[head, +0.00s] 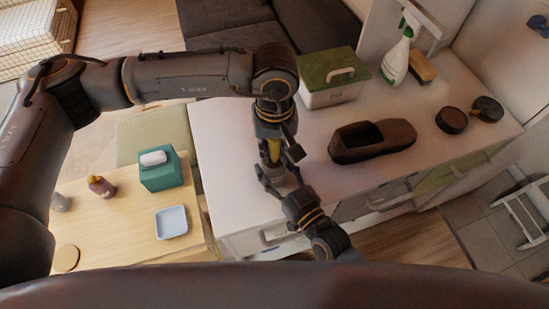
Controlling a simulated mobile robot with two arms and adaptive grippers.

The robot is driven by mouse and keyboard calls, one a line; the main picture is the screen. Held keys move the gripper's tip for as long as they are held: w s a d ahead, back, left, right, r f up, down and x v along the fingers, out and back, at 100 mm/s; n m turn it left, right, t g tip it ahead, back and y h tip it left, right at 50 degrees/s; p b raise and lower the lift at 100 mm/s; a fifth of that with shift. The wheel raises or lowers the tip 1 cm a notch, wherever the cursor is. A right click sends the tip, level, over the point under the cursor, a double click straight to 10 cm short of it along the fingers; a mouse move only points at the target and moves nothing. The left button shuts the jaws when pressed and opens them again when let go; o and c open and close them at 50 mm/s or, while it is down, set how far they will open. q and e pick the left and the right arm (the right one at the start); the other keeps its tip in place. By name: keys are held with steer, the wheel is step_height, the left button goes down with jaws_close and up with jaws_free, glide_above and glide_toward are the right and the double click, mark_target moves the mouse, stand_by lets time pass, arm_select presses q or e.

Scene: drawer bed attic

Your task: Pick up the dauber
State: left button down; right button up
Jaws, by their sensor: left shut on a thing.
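My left gripper (277,153) points down over the front left part of the white counter. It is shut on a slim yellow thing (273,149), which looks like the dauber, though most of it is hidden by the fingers. My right gripper (274,180) comes up from the bottom, close below the left one. Its fingers lie near the lower end of the yellow thing. I cannot tell whether they touch it or how wide they are apart.
A dark brown shoe (372,141) stands on the white counter (225,135). Behind it are a green-lidded box (333,78), a spray bottle (397,57) and a brush (421,68). A round tin (451,120) is at right. A wooden table (125,228) holds a teal tissue box (161,176).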

arm_select(q)
steer(key=shift+r, duration=0.15)
step_height(320, 180, up, 10)
steer(key=shift+f, duration=0.1)
stand_by(0.3)
arm_select(e)
steer(key=o, duration=1.3)
steer(key=shift+s+d, duration=0.1)
steer(key=v, duration=1.1)
steer(key=shift+s+d, duration=0.2)
steer(key=shift+s, duration=0.15)
